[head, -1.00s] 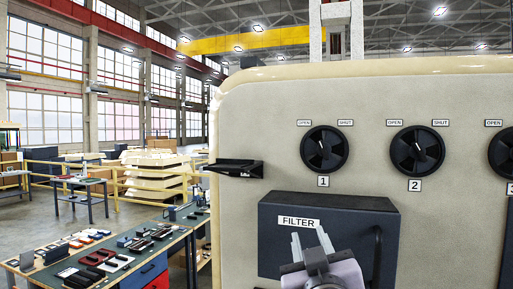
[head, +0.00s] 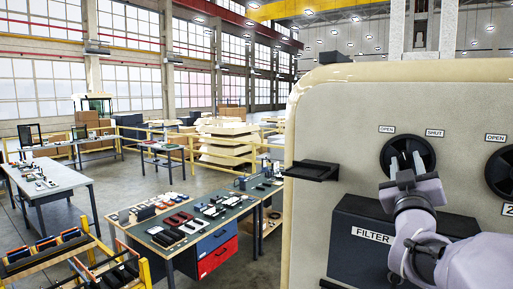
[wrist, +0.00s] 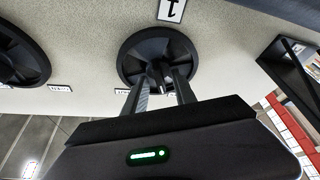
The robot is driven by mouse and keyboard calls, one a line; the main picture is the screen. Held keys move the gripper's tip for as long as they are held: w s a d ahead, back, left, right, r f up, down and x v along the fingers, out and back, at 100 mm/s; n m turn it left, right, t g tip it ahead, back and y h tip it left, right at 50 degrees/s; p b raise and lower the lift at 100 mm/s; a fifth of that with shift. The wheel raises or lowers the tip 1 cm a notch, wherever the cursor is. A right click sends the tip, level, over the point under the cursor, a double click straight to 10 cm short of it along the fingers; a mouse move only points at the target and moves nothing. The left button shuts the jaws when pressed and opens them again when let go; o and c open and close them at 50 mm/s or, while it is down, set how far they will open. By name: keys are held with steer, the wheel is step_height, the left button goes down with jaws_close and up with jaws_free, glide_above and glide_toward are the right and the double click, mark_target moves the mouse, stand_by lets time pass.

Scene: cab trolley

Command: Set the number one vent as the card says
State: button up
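The number one vent (head: 424,150) is a round black dial on the cream panel, with an OPEN label (head: 387,129) at its upper left and a SHUT label (head: 434,133) at its upper right. My gripper (head: 403,168) is in front of it and hides its lower part and its number plate. In the wrist view the vent (wrist: 130,58) appears upside down beside its plate "1" (wrist: 171,10). My two fingers (wrist: 160,78) are apart at the dial, with its small central grip and a pale mark between them. Contact cannot be told. I see no readable card.
The number two vent (head: 502,178) is at the right edge. A dark FILTER box (head: 350,240) juts out below the first vent. A small black shelf (head: 313,170) sticks out at the panel's left. A workbench (head: 215,235) with several items stands left of the panel.

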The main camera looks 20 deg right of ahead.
steer(key=shift+w+d, duration=0.1)
steer(key=shift+w, duration=0.05)
steer(key=shift+r, duration=0.1)
steer(key=shift+c, duration=0.4)
jaws_close()
steer(key=shift+f+n+b, duration=0.2)
steer(key=shift+n+b, duration=0.3)
steer(key=shift+b, duration=0.15)
steer(key=shift+r+n+y+b, duration=0.1)
steer(key=shift+n+y+b, duration=0.2)
steer(key=shift+n+y, duration=0.25)
steer(key=shift+o, duration=0.4)
jaws_free()
